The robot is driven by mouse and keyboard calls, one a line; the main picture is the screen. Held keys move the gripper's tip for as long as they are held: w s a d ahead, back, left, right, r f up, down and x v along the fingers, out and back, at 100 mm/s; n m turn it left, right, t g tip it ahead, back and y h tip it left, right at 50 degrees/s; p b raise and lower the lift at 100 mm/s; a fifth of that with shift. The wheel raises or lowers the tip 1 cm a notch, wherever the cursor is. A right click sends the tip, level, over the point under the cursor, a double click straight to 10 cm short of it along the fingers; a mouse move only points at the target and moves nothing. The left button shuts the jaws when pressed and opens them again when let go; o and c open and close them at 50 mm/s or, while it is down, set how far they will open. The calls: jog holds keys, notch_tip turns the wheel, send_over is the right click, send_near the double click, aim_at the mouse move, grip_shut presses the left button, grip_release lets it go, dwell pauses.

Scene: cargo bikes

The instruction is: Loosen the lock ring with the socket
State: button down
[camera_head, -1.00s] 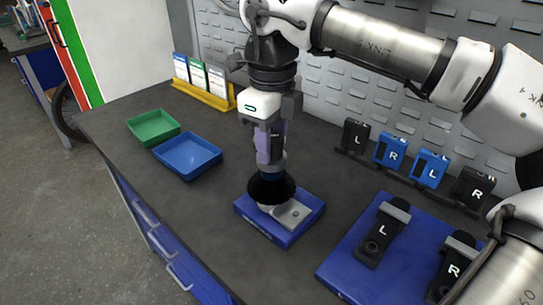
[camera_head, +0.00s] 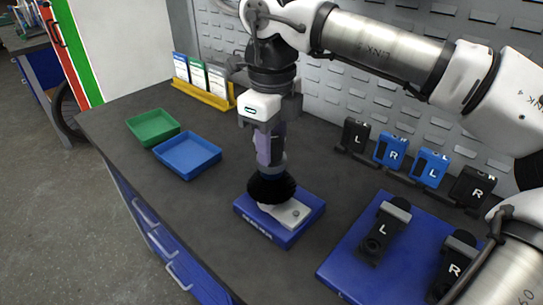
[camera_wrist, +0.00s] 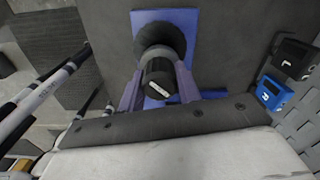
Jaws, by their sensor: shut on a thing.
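My gripper (camera_head: 270,158) points straight down with its purple fingers closed on the socket (camera_wrist: 158,80), a dark cylinder with a small white label. The socket's lower end meets the black toothed cassette (camera_head: 271,187). The cassette sits over a blue fixture block (camera_head: 265,232) with a light grey plate (camera_head: 291,213) on top. In the wrist view, the cassette (camera_wrist: 160,36) is a dark ring behind the socket, with the blue block (camera_wrist: 190,22) around it. The lock ring itself is hidden under the socket, so I cannot tell how far the socket is seated.
A green tray (camera_head: 153,127) and a blue tray (camera_head: 188,155) stand to the left. A blue mat (camera_head: 345,262) with black parts marked L and R lies to the right. Several marked blocks (camera_head: 390,151) line the back panel. Bare bench lies around the fixture.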

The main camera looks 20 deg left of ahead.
jog(key=shift+f+b, duration=0.45)
jog(key=shift+f, duration=0.25)
dwell(0.3)
jog(key=c, duration=1.7)
grip_release()
grip_shut()
